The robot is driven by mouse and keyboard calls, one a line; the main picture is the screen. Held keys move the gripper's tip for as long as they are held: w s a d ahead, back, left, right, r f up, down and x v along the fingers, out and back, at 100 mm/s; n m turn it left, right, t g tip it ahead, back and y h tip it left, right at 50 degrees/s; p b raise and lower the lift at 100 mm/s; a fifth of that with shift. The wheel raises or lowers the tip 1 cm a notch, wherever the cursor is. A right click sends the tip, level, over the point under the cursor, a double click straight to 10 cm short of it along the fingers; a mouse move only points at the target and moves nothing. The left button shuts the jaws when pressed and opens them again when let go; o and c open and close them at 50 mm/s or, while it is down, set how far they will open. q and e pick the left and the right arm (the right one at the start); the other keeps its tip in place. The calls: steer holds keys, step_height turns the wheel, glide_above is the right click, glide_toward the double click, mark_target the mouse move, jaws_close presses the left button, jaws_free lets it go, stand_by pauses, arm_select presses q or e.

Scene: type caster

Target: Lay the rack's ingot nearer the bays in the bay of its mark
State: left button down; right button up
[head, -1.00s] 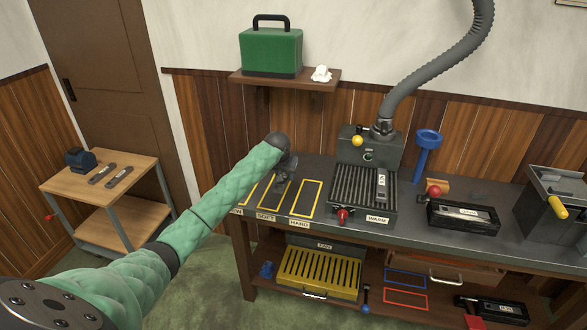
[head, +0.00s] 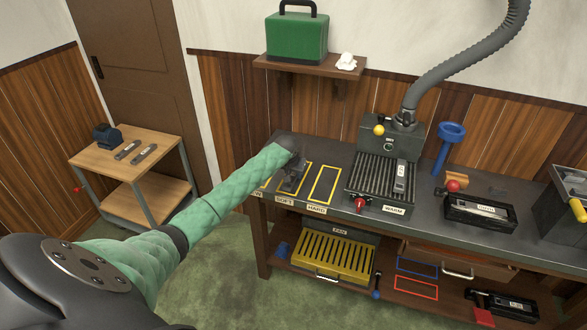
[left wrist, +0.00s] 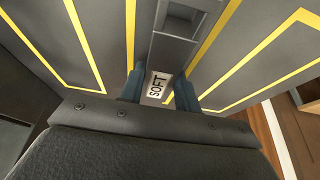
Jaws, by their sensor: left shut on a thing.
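My left gripper (head: 292,184) is over the middle of the yellow-outlined bays, the one with the SOFT tag (head: 284,201) on the bench edge. It is shut on a dark grey ingot (left wrist: 168,50) with a white SOFT label (left wrist: 155,87) between the fingers. In the left wrist view the ingot lies between that bay's two long yellow lines. I cannot tell whether it touches the bench. The HARD bay (head: 338,183) to its right is empty. The ribbed WARM rack (head: 367,183) holds another grey ingot (head: 401,177) on its right side. My right gripper is not in view.
A hose and grey box (head: 376,140) stand behind the rack, with a red knob (head: 360,204) in front. Right of it are a blue funnel-shaped stand (head: 446,145) and a black tray (head: 480,215). A wooden side table (head: 120,157) with two bars stands far left.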

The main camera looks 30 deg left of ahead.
arm_select(q)
steer(key=shift+w+r, duration=0.1)
steer(key=c, duration=1.3)
jaws_free()
steer(key=shift+o, duration=1.4)
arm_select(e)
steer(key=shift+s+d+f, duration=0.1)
arm_select(q)
steer(key=shift+s+r, duration=0.2)
steer(key=b+v, duration=0.3)
steer(key=v, duration=0.8)
steer(key=shift+r, duration=0.2)
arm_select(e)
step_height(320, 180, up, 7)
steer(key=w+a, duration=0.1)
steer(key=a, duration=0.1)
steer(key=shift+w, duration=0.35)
arm_select(q)
steer(key=shift+s+d, duration=0.1)
steer(key=shift+s, duration=0.1)
